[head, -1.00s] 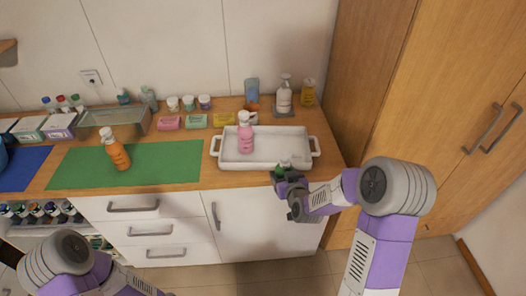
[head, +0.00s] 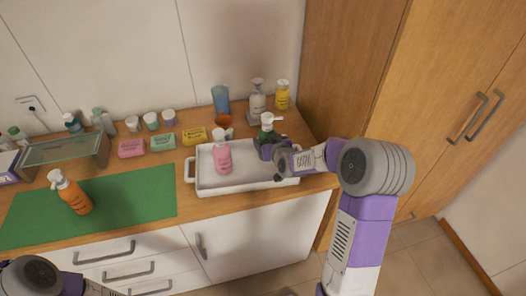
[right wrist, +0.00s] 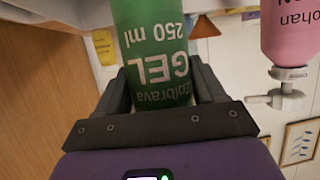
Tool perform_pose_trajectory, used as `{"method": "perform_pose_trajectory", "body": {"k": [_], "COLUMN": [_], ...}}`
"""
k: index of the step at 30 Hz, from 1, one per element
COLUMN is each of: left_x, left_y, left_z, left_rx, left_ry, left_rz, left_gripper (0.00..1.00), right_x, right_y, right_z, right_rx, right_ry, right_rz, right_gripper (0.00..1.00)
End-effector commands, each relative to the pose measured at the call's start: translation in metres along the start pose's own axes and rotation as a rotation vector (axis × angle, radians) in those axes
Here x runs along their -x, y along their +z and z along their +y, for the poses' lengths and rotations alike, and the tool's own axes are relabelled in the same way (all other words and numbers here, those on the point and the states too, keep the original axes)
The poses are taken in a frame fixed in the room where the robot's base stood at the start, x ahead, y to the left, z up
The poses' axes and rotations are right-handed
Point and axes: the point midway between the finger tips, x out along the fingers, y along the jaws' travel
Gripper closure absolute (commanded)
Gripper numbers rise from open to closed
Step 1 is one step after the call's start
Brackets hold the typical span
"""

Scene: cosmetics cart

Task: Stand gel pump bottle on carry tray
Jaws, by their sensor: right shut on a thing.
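The green gel pump bottle (head: 266,131) with its white pump top is upright at the right end of the white carry tray (head: 240,187). My right gripper (head: 268,147) is shut around the bottle's body. The right wrist view shows the green bottle (right wrist: 153,60), labelled GEL 250 ml, between both fingers (right wrist: 160,95). The gripper and arm hide the bottle's base, so I cannot tell whether it touches the tray floor. A pink pump bottle (head: 222,158) stands in the tray's left part. My left gripper is out of view.
Behind the tray are a white pump bottle (head: 257,102), a yellow bottle (head: 282,95) and a blue tumbler (head: 220,99). An orange pump bottle (head: 72,193) stands on the green mat (head: 120,203). A tall wooden cabinet (head: 345,75) stands to the right.

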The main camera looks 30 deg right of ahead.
Motion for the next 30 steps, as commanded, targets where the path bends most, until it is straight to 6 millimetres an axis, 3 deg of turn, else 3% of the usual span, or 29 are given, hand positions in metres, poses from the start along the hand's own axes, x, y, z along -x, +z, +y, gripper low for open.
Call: {"method": "perform_pose_trajectory", "body": {"k": [11, 23, 24, 28, 30], "left_x": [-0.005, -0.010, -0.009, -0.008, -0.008], "left_y": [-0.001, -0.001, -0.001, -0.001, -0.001], "left_z": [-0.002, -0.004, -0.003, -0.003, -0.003], "left_rx": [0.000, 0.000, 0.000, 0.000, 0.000], "left_ry": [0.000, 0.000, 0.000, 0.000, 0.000], "left_rz": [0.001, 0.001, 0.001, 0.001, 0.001], "left_gripper": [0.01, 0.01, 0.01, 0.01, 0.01], "right_x": [-0.016, -0.018, -0.017, -0.017, -0.017], "right_y": [0.037, 0.041, 0.041, 0.041, 0.041], "right_z": [0.000, 0.000, 0.000, 0.000, 0.000], "right_rx": [0.000, 0.000, 0.000, 0.000, 0.000], "right_ry": [0.000, 0.000, 0.000, 0.000, 0.000], "right_rz": [0.002, 0.005, 0.002, 0.002, 0.002], "right_gripper": [0.73, 0.73, 0.25, 0.05, 0.05]}}
